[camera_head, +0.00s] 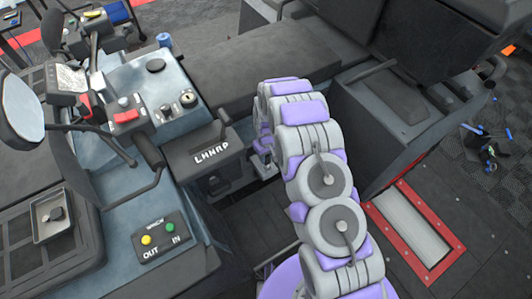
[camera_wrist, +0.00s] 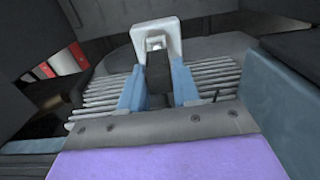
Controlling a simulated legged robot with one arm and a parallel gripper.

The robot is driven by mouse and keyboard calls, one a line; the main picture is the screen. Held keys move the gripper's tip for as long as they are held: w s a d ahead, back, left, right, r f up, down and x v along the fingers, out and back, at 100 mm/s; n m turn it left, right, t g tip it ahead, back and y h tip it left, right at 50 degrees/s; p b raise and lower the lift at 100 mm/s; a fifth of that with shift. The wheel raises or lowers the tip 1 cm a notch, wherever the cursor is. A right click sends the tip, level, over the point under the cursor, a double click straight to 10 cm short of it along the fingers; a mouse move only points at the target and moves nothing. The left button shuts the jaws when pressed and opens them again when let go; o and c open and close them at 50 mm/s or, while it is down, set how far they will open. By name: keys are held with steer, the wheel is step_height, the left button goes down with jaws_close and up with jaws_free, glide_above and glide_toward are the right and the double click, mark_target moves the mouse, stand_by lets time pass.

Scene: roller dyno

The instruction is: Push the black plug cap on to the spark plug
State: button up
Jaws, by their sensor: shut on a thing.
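In the wrist view my gripper (camera_wrist: 157,88) has its two blue fingers shut on the black plug cap (camera_wrist: 157,72). The cap sits between the fingers, just in front of a pale grey block (camera_wrist: 172,33) with a small light metal part in its opening. The grey finned engine (camera_wrist: 215,75) spreads behind and to both sides of the fingers. I cannot make out the spark plug clearly, nor tell whether the cap touches it. In the head view my arm reaches down beside the shifter panel, and the fingers and cap are hidden.
Dark body panels stand close around the fins in the wrist view. In the head view the seat (camera_head: 260,70) and the LHNRP shifter panel (camera_head: 205,153) flank my arm. The winch switch box (camera_head: 160,238) lies to the left. A red-framed roller (camera_head: 410,230) is in the floor at right.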

steer(key=shift+d+f, duration=0.1)
steer(key=shift+f, duration=0.2)
stand_by(0.4)
steer(key=shift+d+f, duration=0.1)
steer(key=shift+f, duration=0.55)
stand_by(0.5)
steer(key=o, duration=1.1)
step_height(320, 180, up, 17)
steer(key=p, duration=0.3)
steer(key=shift+d+r, duration=0.15)
steer(key=shift+r, duration=0.05)
steer(key=shift+w, duration=0.15)
